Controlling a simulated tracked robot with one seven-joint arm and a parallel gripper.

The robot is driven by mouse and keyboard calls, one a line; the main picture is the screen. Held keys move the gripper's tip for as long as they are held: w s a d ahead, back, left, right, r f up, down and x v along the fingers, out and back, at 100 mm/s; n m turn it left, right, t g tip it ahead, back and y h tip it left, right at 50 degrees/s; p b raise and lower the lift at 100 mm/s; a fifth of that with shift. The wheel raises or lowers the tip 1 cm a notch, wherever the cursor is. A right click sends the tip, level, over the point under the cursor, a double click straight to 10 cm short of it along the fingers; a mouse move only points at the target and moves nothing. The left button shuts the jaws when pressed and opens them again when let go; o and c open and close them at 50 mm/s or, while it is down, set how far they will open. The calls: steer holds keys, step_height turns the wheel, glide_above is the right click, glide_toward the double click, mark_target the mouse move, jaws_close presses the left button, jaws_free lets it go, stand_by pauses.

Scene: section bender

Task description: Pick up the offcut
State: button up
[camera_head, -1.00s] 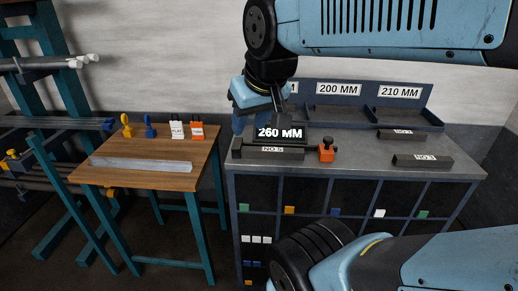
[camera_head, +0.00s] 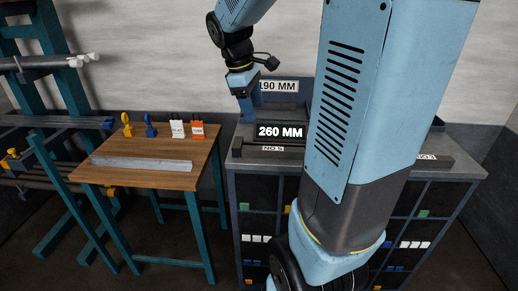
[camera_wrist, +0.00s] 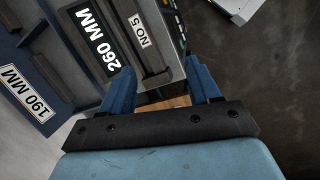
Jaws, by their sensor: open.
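A dark piece labelled NO 5 (camera_head: 270,149) lies at the foot of the display reading 260 MM (camera_head: 281,132), near the bench's left front. Its label also shows in the wrist view (camera_wrist: 140,32). Which labelled piece is the offcut cannot be told for sure. My gripper (camera_head: 247,108) is at the bench's left end, just left of the display. In the wrist view my gripper (camera_wrist: 162,88) is open, its blue fingers apart with no piece clearly held. The display and the NO 5 piece show beyond the fingertips. My arm hides much of the bench's right side.
A blue-grey rack with a 190 MM sign (camera_head: 279,86) stands behind the display. Another labelled dark bar (camera_head: 432,163) lies at the right. The wooden table (camera_head: 180,180) on the left holds a long silver bar (camera_head: 142,163), coloured clips and tags. A pipe rack stands further left.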

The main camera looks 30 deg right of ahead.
steer(key=w+d+f+n+g, duration=0.2)
steer(key=w+d+f+n, duration=0.1)
steer(key=w+d+f, duration=0.15)
glide_above(272, 148)
steer(key=w+a, duration=0.1)
steer(key=a, duration=0.1)
steer(key=shift+h, duration=0.4)
step_height(272, 148, down, 7)
steer(key=shift+x, duration=3.05)
steer(key=shift+w+a, duration=0.1)
steer(key=shift+a, duration=0.1)
jaws_close()
